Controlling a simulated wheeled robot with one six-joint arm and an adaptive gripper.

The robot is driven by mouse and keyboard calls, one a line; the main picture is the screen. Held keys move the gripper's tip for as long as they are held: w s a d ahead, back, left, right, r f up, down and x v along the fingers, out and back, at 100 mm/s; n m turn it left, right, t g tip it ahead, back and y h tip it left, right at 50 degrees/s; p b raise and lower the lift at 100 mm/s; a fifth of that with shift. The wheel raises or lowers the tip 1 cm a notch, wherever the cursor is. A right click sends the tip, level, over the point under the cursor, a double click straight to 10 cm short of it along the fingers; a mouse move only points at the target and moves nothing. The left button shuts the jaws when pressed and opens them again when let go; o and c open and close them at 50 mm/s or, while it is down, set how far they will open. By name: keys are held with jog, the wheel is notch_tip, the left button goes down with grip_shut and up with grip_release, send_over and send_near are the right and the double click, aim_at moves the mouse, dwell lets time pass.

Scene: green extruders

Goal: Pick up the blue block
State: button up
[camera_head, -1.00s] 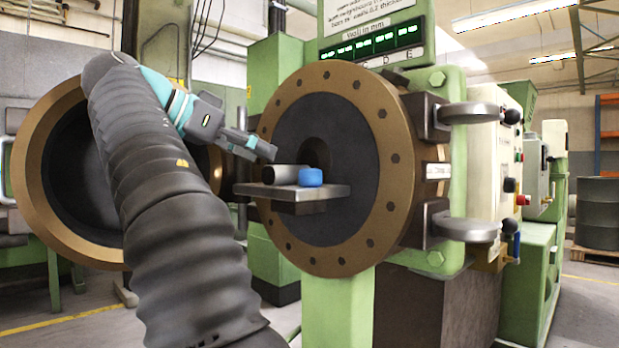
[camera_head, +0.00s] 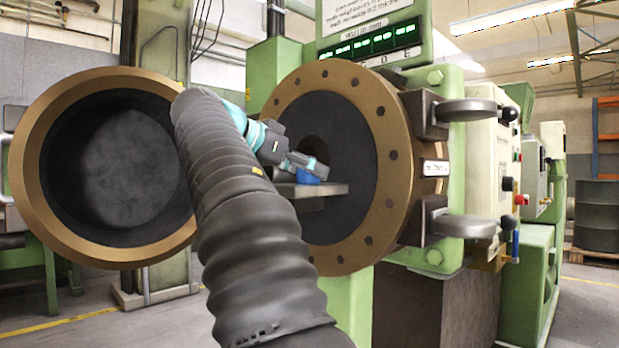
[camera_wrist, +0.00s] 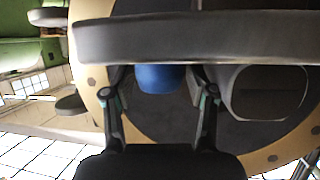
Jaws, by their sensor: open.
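The blue block (camera_head: 307,177) sits on a small grey shelf (camera_head: 325,190) in front of the round machine flange. In the wrist view, which looks upside down, the block (camera_wrist: 160,78) rests against the shelf (camera_wrist: 200,38). My gripper (camera_head: 308,168) is at the block and partly covers it in the head view. In the wrist view my open gripper (camera_wrist: 158,94) has one finger on each side of the block, with gaps visible. A dark grey cylinder (camera_wrist: 268,92) lies beside the block, just outside one finger. My arm hides the cylinder in the head view.
The brown-rimmed flange (camera_head: 385,215) stands close behind the shelf. A large open ring-shaped door (camera_head: 35,190) is at the left. Grey clamp handles (camera_head: 468,228) stick out at the right. The space above the shelf is open.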

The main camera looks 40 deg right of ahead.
jog(key=shift+d+f, duration=0.1)
jog(key=shift+d, duration=0.15)
jog(key=c, duration=1)
jog(key=shift+o, duration=0.2)
